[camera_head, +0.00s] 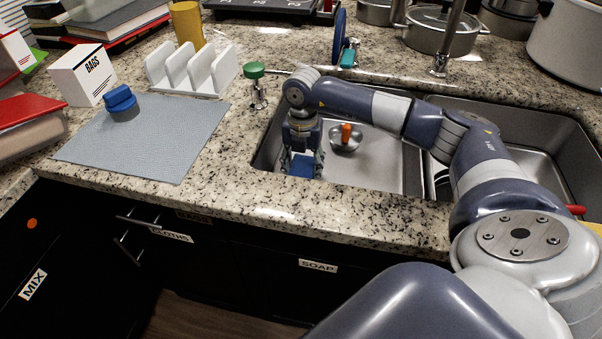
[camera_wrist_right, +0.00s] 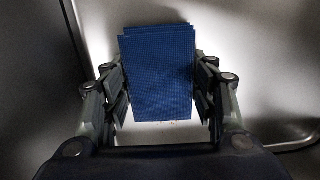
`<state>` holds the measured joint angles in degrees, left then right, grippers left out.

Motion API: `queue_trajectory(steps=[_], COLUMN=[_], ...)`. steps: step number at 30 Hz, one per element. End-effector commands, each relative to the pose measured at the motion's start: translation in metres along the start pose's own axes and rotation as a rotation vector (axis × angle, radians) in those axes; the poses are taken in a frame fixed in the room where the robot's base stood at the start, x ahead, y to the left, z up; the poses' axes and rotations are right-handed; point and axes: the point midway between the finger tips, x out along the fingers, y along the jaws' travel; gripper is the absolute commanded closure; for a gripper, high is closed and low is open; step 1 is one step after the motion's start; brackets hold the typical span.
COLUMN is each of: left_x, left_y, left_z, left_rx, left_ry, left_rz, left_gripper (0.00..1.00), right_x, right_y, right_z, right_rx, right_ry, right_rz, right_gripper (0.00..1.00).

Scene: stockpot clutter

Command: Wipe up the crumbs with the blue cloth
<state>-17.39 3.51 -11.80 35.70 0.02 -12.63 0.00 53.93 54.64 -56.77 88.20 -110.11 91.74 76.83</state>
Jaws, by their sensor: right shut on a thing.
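The blue cloth (camera_head: 301,168) is between the fingers of my right gripper (camera_head: 302,158), low inside the left sink basin (camera_head: 378,172). In the right wrist view the folded blue cloth (camera_wrist_right: 160,75) shows several layers, and the fingers of my right gripper (camera_wrist_right: 160,92) are closed on its two sides. A few tiny specks show on the pale surface below the cloth in that view, but I cannot tell whether they are crumbs. I see no clear crumbs on the counter, whose stone is speckled. My left gripper is out of view.
A metal bowl (camera_head: 343,144) with an orange piece stands in the left basin, right of my gripper. A grey mat (camera_head: 160,150) carries a blue-topped object (camera_head: 121,100).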

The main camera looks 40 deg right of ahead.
Motion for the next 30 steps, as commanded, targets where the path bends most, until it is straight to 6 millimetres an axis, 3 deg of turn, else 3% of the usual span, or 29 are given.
queue_trajectory(steps=[13, 30], left_x=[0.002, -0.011], left_y=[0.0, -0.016], left_z=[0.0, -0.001], left_rx=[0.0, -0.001], left_ry=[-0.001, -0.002], left_rz=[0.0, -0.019], left_gripper=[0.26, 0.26], right_x=[0.0, 0.004], right_y=[0.0, -0.001], right_z=[0.006, -0.03], right_rx=[0.0, -0.001], right_ry=[0.001, 0.003], right_rz=[0.0, -0.003], right_gripper=[0.74, 0.74])
